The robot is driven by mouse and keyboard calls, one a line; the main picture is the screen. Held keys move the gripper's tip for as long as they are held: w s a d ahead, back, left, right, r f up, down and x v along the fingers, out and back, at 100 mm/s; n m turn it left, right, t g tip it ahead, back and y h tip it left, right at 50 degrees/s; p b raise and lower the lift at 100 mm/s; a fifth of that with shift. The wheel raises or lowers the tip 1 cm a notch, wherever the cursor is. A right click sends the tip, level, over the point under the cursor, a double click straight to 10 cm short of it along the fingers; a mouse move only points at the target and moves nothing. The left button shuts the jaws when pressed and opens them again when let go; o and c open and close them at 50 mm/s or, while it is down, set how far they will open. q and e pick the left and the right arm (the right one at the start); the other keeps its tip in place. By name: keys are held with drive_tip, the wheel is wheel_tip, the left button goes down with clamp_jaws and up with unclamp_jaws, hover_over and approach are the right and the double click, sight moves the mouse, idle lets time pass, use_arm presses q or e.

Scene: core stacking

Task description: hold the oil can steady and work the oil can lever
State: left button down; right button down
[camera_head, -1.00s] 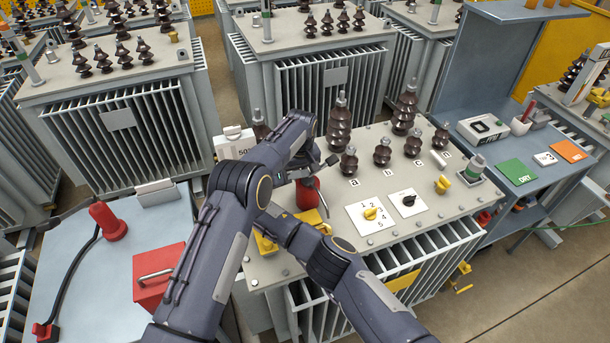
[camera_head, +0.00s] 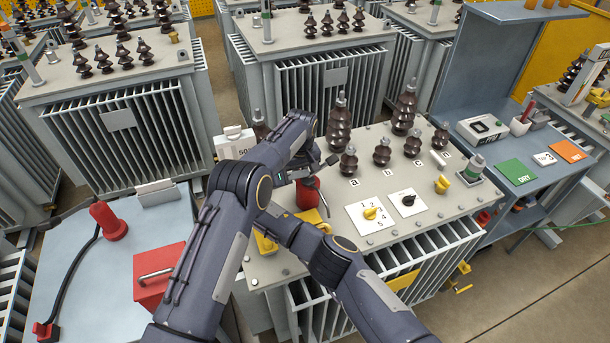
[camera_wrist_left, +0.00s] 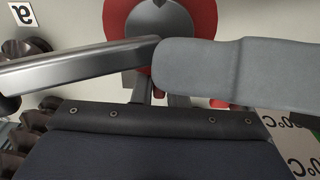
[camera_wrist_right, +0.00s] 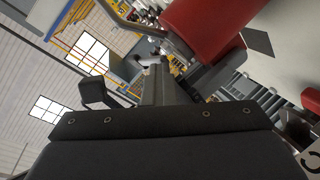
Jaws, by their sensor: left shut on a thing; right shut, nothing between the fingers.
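The red oil can (camera_head: 307,193) stands on the grey transformer lid, partly covered by my left arm. My left gripper (camera_head: 297,174) is shut on it near its top. In the left wrist view, the can's red round body and grey top (camera_wrist_left: 160,20) lie straight ahead. A silver bar (camera_wrist_left: 80,66), apparently the lever, and a smooth grey piece cross before the fingers and hide the tips. My right gripper (camera_wrist_right: 160,72) is shut and empty, close to a red cylindrical body (camera_wrist_right: 205,25); whether it touches is unclear. In the head view my left arm hides it.
Several brown insulators (camera_head: 340,122) and a yellow numbered dial (camera_head: 370,213) are on the lid, right of the can. A red box (camera_head: 160,278) and a red cylinder (camera_head: 107,220) are on the left table (camera_head: 85,275). A blue-grey bench (camera_head: 520,150) stands right.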

drive_tip(key=shift+d+f+g, duration=0.15)
drive_tip(key=shift+d+f, duration=0.1)
drive_tip(key=shift+f, duration=0.3)
drive_tip(key=shift+d+f+g, duration=0.15)
drive_tip(key=shift+d+f, duration=0.1)
drive_tip(key=shift+f, duration=0.3)
drive_tip(key=shift+a+r, duration=0.4)
drive_tip(key=shift+r, duration=0.35)
drive_tip(key=shift+s+a+r, duration=0.1)
drive_tip(key=shift+a+r, duration=0.35)
drive_tip(key=shift+r, duration=0.4)
drive_tip(key=shift+s+a+r, duration=0.1)
drive_tip(key=shift+a+r, duration=0.3)
drive_tip(key=shift+r, duration=0.4)
drive_tip(key=shift+s+a+r, duration=0.1)
drive_tip(key=shift+a+r, duration=0.35)
drive_tip(key=shift+r, duration=0.4)
